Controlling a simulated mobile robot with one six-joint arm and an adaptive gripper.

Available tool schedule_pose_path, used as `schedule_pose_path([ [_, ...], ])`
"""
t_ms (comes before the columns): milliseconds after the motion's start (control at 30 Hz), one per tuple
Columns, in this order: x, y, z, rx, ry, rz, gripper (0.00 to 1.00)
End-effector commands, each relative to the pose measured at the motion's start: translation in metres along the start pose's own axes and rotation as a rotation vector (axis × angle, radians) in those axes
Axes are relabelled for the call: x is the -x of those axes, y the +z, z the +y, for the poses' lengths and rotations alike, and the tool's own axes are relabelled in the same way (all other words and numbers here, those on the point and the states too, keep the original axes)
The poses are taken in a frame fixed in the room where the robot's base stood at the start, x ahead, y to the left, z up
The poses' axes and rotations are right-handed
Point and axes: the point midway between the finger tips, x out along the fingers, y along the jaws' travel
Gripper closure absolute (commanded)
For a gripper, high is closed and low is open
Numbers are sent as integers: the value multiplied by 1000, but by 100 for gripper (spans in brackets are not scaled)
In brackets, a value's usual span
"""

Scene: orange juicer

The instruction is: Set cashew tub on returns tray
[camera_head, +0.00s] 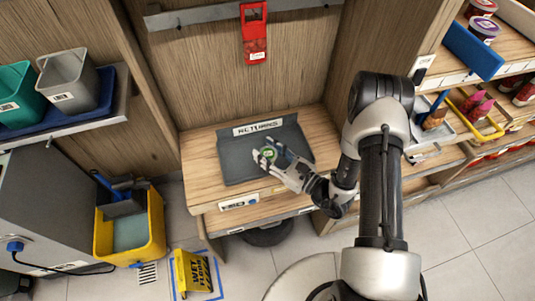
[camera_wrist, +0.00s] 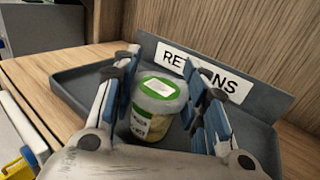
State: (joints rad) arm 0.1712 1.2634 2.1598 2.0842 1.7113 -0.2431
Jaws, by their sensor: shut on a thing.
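The cashew tub (camera_wrist: 155,108) is a small tub with a green-and-white label and a pale lid with a green label. It stands between my gripper's blue-padded fingers in the wrist view. In the head view only its green top (camera_head: 268,153) shows. My gripper (camera_head: 272,152) is shut on the tub, over the returns tray. The returns tray (camera_head: 235,165) is dark grey with a raised back carrying a "RETURNS" sign (camera_head: 258,127); the tray also shows in the wrist view (camera_wrist: 75,87). I cannot tell whether the tub's base touches the tray.
The tray lies on a wooden counter (camera_head: 197,165) with wooden walls around it. A red device (camera_head: 254,35) hangs above. Stocked shelves (camera_head: 480,110) stand at right. A yellow mop bucket (camera_head: 130,230) and a wet floor sign (camera_head: 193,272) are on the floor at left.

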Motion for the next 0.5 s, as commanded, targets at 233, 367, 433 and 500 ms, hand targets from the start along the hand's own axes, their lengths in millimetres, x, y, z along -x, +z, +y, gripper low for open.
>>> schedule_pose_path([
  [233,0,-1,0,2,0,-2,84],
  [367,0,-5,0,1,0,-1,84],
  [433,0,-5,0,1,0,-1,57],
  [500,0,-4,0,1,0,-1,53],
])
